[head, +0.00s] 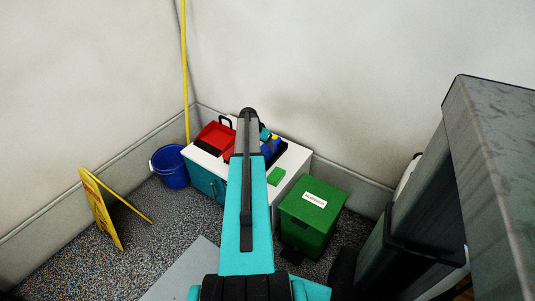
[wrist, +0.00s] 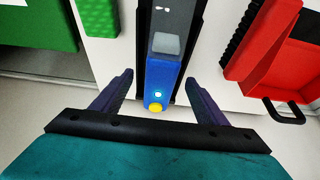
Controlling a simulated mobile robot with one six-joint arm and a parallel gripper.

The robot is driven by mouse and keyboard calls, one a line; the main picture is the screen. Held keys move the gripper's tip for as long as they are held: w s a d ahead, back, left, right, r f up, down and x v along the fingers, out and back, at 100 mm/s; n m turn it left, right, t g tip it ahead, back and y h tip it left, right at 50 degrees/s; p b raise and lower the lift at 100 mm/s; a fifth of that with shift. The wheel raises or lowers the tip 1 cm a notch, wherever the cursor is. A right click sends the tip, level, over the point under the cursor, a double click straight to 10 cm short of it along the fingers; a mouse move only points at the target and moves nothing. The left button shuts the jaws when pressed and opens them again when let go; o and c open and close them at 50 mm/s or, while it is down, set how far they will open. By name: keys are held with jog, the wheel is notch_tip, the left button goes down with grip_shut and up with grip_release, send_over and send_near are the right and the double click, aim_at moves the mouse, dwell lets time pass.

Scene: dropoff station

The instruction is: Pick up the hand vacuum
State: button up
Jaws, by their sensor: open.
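The hand vacuum (wrist: 163,82) is in the wrist view, with a blue end, a lit round spot, a yellow tip and a darker grey and black part beyond. It lies on the white cabinet top (wrist: 215,62). My gripper (wrist: 157,84) is open, with one finger on each side of the blue end and gaps on both sides. Nothing is held. In the head view the blue vacuum (head: 269,151) shows beside my arm, which hides part of it and most of my gripper.
A red dustpan (head: 213,137) with a brush lies left of my arm on the cabinet (head: 294,158). A green sponge (head: 276,176) lies near its front edge. A green bin (head: 315,212), blue bucket (head: 172,167) and yellow floor sign (head: 100,208) stand around. A grey unit (head: 490,170) is at right.

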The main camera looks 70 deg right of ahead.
aim_at(265, 147)
dwell(0.3)
jog(key=shift+d+b+x, duration=0.15)
jog(key=shift+x, duration=1.15)
jog(key=shift+d+b+x, duration=0.1)
jog(key=shift+b+x, duration=0.05)
jog(key=shift+x, duration=1.2)
jog(key=shift+r, duration=0.1)
grip_shut()
